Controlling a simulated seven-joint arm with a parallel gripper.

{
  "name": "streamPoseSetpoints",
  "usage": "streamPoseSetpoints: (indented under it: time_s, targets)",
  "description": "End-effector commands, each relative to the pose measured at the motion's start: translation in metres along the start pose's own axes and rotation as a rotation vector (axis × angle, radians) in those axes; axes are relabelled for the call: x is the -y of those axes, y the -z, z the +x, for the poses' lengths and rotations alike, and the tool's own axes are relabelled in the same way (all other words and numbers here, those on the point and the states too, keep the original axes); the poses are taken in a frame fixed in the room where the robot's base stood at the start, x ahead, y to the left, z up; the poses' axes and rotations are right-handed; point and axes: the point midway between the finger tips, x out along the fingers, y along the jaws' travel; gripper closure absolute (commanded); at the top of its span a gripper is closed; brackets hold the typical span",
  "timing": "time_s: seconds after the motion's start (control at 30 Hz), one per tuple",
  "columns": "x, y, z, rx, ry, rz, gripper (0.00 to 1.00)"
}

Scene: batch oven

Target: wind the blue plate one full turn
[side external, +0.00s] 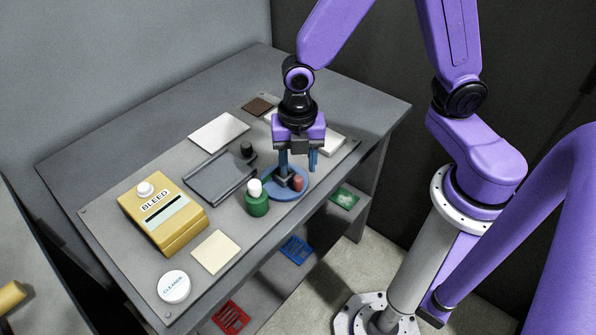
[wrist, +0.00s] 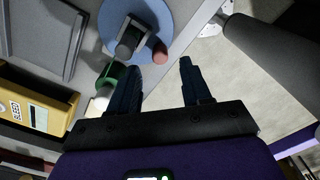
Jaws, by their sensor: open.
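The blue plate (side external: 284,196) is a round disc lying near the front edge of the grey worktop. A reddish-brown peg (side external: 298,184) stands near its rim, and a grey piece sits at its middle. The wrist view shows the blue plate (wrist: 167,18) at the top, with the grey hub (wrist: 128,40) and the peg (wrist: 160,54). My gripper (side external: 298,170) points down above the plate, its two blue fingers apart. In the wrist view my gripper (wrist: 158,68) is empty, and the peg appears just beyond the gap between the fingertips.
A green bottle (side external: 257,204) with a white cap stands close to the plate's left side. A yellow BLEED box (side external: 165,220), a grey tray (side external: 220,178), a cream tile (side external: 215,251) and a round CLEANER lid (side external: 174,287) lie further left. The worktop edge is close by the plate.

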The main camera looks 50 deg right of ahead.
Motion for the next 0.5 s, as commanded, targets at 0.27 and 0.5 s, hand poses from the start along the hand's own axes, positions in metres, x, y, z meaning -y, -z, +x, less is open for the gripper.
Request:
streamPoseSetpoints:
  time_s: [0.27,0.5]
  targets:
    - [0.001,0.0,0.031,0.0,0.003,0.001,0.52]
    - [0.0,0.0,0.038,0.0,0.0,0.0,0.52]
